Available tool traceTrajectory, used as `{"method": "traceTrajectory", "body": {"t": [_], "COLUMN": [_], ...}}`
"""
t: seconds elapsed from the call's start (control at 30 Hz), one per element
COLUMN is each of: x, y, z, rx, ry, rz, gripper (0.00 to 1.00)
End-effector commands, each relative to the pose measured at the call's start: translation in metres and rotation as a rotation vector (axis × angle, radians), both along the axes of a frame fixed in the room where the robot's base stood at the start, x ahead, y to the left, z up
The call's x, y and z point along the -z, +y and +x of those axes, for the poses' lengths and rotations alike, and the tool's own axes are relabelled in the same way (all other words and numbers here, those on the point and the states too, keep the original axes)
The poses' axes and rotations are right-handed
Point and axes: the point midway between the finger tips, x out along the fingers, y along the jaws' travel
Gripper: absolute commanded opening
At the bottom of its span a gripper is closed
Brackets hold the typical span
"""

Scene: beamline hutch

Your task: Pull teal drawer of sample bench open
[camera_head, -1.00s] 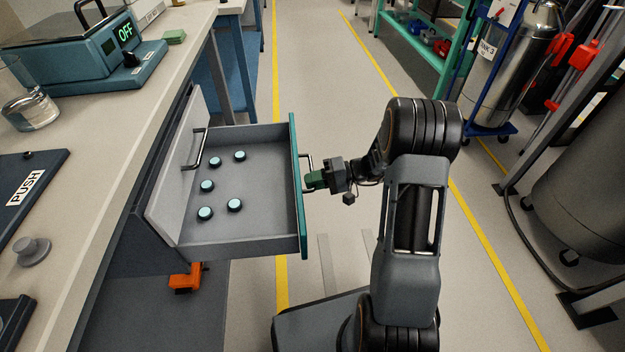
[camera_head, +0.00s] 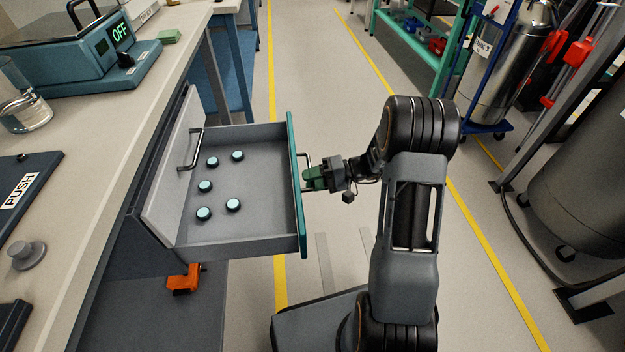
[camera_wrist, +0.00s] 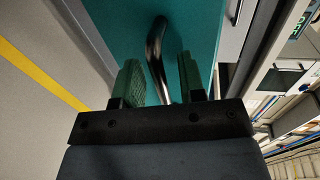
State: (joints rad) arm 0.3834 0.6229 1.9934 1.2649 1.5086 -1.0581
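The teal drawer (camera_head: 298,200) of the sample bench (camera_head: 95,165) is pulled well out. Its grey inside shows several round teal-topped pieces (camera_head: 204,186) lying on the floor of the drawer. Its bar handle (camera_wrist: 155,60) sits on the teal front, which also shows in the wrist view (camera_wrist: 195,25). My gripper (camera_head: 314,178) is at the handle. In the wrist view its green finger pads (camera_wrist: 158,80) stand on either side of the bar, with a visible gap on each side. The handle's lower end is hidden behind the gripper body.
A pale drawer front with a handle (camera_head: 189,150) is beside the teal drawer's left side. An orange item (camera_head: 184,280) is under the drawer. A tank on a blue cart (camera_head: 495,80) and a green shelf (camera_head: 415,45) stand at the right. The aisle floor between is clear.

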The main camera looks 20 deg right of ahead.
Motion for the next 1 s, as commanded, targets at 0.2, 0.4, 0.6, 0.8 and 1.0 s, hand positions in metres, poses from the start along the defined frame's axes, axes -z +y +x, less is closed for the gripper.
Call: {"method": "traceTrajectory", "body": {"t": [0.2,0.4,0.6,0.8,1.0], "x": [-0.008,-0.017,-0.023,-0.027,-0.028], "y": [-0.027,-0.068,-0.103,-0.124,-0.132], "z": [-0.004,-0.009,-0.015,-0.019,-0.020], "rx": [0.005,0.005,0.004,0.000,0.001], "ry": [0.000,-0.001,-0.001,0.002,0.001], "rz": [0.000,0.000,0.000,0.000,0.000], "gripper": [0.37,0.37,0.37,0.37,0.37]}}
